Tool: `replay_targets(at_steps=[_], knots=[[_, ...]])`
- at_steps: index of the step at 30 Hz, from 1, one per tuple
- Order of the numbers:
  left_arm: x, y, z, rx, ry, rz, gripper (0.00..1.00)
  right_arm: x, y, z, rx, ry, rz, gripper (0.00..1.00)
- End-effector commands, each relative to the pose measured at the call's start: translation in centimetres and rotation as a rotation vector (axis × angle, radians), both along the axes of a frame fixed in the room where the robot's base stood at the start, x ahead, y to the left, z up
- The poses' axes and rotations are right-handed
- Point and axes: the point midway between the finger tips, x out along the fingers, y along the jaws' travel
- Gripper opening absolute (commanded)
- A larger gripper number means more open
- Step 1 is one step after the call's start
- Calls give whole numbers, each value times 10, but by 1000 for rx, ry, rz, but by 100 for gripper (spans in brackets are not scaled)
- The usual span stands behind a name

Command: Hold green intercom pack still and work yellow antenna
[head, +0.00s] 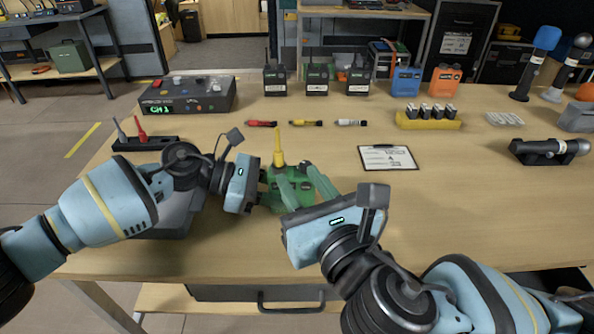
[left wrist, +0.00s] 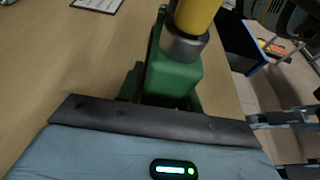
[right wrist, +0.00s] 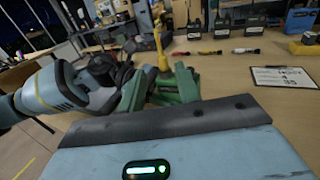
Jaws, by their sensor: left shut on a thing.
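The green intercom pack (head: 293,200) stands on the table, partly hidden by my grippers. The yellow antenna (head: 278,150) rises upright from it, with a grey collar at its foot in the left wrist view (left wrist: 184,45). My left gripper (head: 267,184) is shut on the pack from its left side; its fingertips are largely hidden. My right gripper (head: 296,172) comes in from the front right. Its two green fingers are spread apart near the antenna's foot. In the right wrist view the antenna (right wrist: 159,45) shows between these open fingers, and I see no grip on it.
A clipboard (head: 389,157) lies to the right of the pack. Red, yellow and white markers (head: 305,123) lie behind it. Several black radio packs (head: 317,80) line the back. The table's front right is clear.

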Motion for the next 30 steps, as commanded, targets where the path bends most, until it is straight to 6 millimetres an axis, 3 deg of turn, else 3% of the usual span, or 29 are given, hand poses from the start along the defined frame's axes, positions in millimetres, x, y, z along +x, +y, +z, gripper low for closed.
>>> replay_targets(at_steps=[5, 21, 30], knots=[[0, 0, 0, 0, 0, -1, 10, 16, 6, 1, 0, -2, -3, 33], [0, 0, 0, 0, 0, -1, 10, 94, 38, 1, 1, -2, -2, 33], [0, 0, 0, 0, 0, -1, 10, 110, 44, 1, 2, -1, -1, 33]])
